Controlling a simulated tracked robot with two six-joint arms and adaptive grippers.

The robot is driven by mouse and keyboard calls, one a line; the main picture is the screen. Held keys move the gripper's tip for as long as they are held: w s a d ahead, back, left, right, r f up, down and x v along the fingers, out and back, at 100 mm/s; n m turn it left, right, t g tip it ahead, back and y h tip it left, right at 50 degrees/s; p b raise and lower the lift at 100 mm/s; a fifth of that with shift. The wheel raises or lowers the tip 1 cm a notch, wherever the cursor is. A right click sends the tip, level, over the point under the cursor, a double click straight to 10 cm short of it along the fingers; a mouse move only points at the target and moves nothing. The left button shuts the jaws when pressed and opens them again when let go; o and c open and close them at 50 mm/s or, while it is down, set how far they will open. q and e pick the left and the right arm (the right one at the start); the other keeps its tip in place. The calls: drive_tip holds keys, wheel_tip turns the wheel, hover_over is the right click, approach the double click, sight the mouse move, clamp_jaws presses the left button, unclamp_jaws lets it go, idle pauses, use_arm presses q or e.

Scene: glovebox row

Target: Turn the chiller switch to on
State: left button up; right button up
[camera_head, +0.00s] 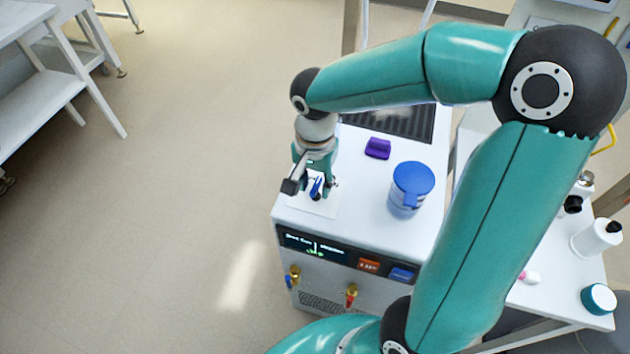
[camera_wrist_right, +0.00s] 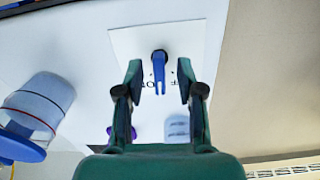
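The chiller (camera_head: 365,228) is a white box with a dark display panel on its front. A blue chiller switch lever (camera_wrist_right: 158,68) stands on a white plate (camera_wrist_right: 125,45) on its top; black lettering beside the lever is partly hidden. In the head view the lever (camera_head: 316,188) shows between the finger parts. My right gripper (camera_wrist_right: 160,80) is open, with one finger on each side of the lever and a visible gap on both sides. The right gripper (camera_head: 315,180) is over the plate in the head view. My left gripper is not in view.
A blue-lidded jar (camera_head: 408,192) and a small purple object (camera_head: 378,148) stand on the chiller top, near a dark grille (camera_head: 400,122). A side table at right holds white bottles (camera_head: 595,238). Open floor (camera_head: 180,180) lies to the left.

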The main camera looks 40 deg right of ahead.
sight(316, 187)
clamp_jaws()
drive_tip(key=shift+n, duration=0.5)
unclamp_jaws()
wheel_tip(316, 187, up, 12)
idle(0.7)
idle(0.4)
